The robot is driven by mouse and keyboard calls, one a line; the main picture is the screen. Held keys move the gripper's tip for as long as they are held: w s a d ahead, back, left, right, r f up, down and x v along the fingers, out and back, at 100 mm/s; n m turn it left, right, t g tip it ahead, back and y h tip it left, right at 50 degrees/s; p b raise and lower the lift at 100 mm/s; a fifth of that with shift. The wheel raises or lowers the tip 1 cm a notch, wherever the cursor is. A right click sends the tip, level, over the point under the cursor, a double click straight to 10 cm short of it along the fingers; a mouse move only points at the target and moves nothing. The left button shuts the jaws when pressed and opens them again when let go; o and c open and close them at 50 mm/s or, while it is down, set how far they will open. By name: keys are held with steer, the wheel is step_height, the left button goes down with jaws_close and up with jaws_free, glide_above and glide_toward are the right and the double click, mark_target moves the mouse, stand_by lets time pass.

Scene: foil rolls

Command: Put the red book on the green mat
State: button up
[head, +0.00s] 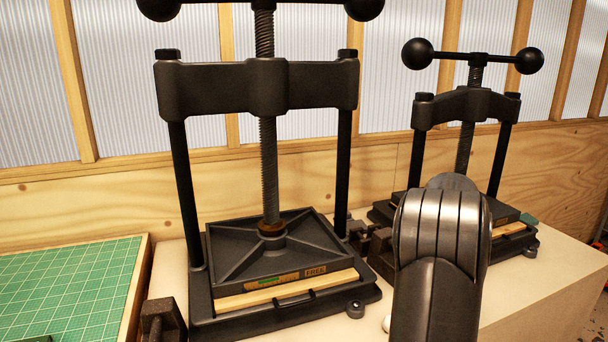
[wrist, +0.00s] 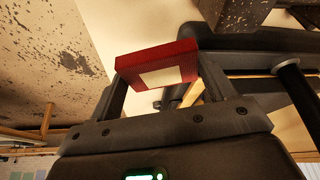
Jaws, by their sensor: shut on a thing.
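The red book (wrist: 150,56) is held between the two fingers of my gripper (wrist: 162,76) in the wrist view. A pale patch shows on its near face. My gripper is shut on it, and the book appears clear of any surface. The green mat (head: 80,275) has a pale grid and lies at the left of the bench in the head view, with a wooden border along its edge. In the head view my arm rises at the right front and hides what is behind it; neither the gripper nor the book shows there.
A large black screw press (head: 265,90) stands just right of the mat. A smaller press (head: 470,110) stands at the back right. A dark metal block (head: 162,318) sits between mat and large press. The mat's visible surface is mostly clear. The bench (head: 560,268) ends at the right.

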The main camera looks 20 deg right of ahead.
steer(key=w+a+r+n+t+y, duration=0.15)
steer(key=w+a+n, duration=0.3)
steer(key=a, duration=0.95)
steer(key=w+a+r+n+t, duration=0.1)
steer(key=w+a+r+n, duration=0.15)
steer(key=w+a, duration=0.7)
steer(key=s+a+r+n+y, duration=0.1)
steer(key=s+a+n, duration=0.25)
steer(key=a, duration=1.05)
steer(key=s+a+n+y, duration=0.2)
steer(key=a+n, duration=0.2)
steer(key=a, duration=0.9)
steer(key=s+d+f+m+h, duration=0.15)
steer(key=s+d+f, duration=0.25)
steer(key=s+d, duration=0.8)
steer(key=s+d+f+m, duration=0.3)
steer(key=s+d, duration=0.7)
steer(key=d, duration=0.4)
glide_above(361, 339)
steer(key=s, duration=0.1)
steer(key=f, duration=0.7)
steer(key=shift+s+a, duration=0.2)
steer(key=shift+a, duration=0.05)
steer(key=shift+f, duration=2.05)
steer(key=shift+f, duration=0.15)
